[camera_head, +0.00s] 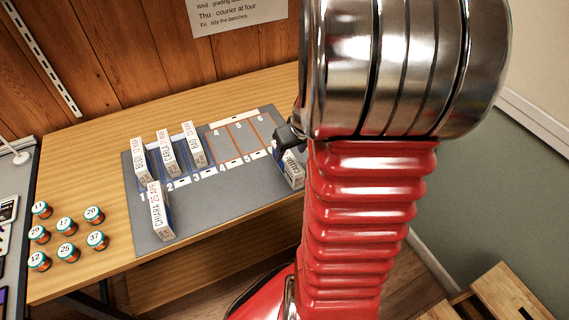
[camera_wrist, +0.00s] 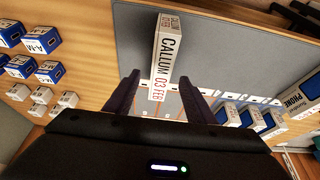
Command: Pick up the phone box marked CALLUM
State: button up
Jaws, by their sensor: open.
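The CALLUM phone box (camera_head: 292,168) is a white box at the right end of the grey mat (camera_head: 235,190), partly hidden by my arm. In the wrist view the CALLUM box (camera_wrist: 167,45) stands upright on the mat, its label reading CALLUM 03 FEB. My gripper (camera_wrist: 158,78) is open, with one dark finger on each side of the box's near end. Whether the fingers touch the box cannot be told. In the head view only a dark piece of my gripper (camera_head: 289,137) shows, just above the box.
Boxes marked BUDI (camera_head: 140,158), CARLA (camera_head: 166,152) and another (camera_head: 193,144) stand in slots 1 to 3. A CHIARA box (camera_head: 161,211) stands at the mat's front left. Slots 4 to 6 (camera_head: 238,137) look empty. Several numbered jars (camera_head: 66,224) stand on the left.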

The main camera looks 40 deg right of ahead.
aim_at(287, 156)
jog(key=shift+f, duration=0.1)
jog(key=shift+x, duration=2.55)
jog(key=shift+w, duration=0.1)
jog(key=shift+c, duration=0.6)
grip_shut()
